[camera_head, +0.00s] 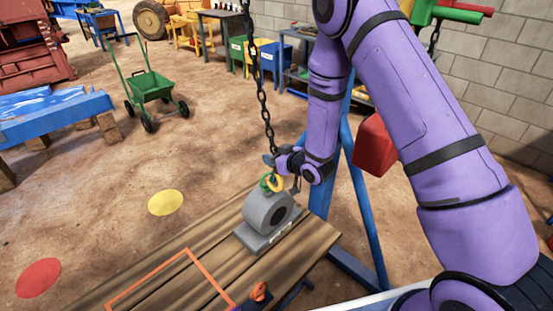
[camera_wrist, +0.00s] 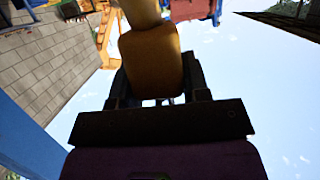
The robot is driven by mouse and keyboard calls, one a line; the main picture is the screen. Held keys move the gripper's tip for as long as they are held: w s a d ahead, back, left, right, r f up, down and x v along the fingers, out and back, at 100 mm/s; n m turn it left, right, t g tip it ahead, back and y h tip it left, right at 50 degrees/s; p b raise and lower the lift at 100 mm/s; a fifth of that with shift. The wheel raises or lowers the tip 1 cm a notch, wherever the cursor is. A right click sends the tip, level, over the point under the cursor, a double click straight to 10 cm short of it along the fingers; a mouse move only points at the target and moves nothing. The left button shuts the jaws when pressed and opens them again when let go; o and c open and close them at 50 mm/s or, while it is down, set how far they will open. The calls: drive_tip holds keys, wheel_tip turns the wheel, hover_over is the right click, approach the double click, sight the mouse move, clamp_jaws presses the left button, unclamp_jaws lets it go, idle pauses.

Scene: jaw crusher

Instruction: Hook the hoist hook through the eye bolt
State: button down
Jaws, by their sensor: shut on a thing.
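The hoist hook (camera_head: 280,184) is a yellow curve hanging just below my gripper (camera_head: 284,163) in the head view. My gripper is shut on the hook; in the wrist view a yellow-brown block (camera_wrist: 151,62) fills the space between its dark fingers (camera_wrist: 153,98). The green eye bolt (camera_head: 265,183) stands on top of the grey bearing block (camera_head: 262,213). Hook and eye bolt overlap in the head view; I cannot tell whether the hook passes through the eye. The hook's upper part is hidden by my gripper.
The black hoist chain (camera_head: 263,95) hangs down to my gripper. The bearing block rests on a wooden bench (camera_head: 180,262) with an orange outline. A blue frame (camera_head: 352,200) and red box (camera_head: 374,145) stand at right. A green cart (camera_head: 150,87) is farther back on open dirt.

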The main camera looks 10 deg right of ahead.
drive_tip(key=shift+w+a+r, duration=0.15)
drive_tip(key=shift+w+a, duration=0.05)
drive_tip(key=shift+w, duration=0.15)
drive_tip(key=shift+w+a+r, duration=0.1)
drive_tip(key=shift+r, duration=0.05)
drive_tip(key=shift+w+a+r, duration=0.2)
drive_tip(key=shift+w+r, duration=0.05)
drive_tip(key=shift+r, duration=0.05)
drive_tip(key=shift+w+r, duration=0.1)
drive_tip(key=shift+r, duration=0.1)
idle(0.4)
drive_tip(key=shift+w+a+r, duration=0.25)
drive_tip(key=shift+w+r, duration=0.1)
drive_tip(key=shift+r, duration=0.25)
drive_tip(key=c, duration=0.5)
unclamp_jaws()
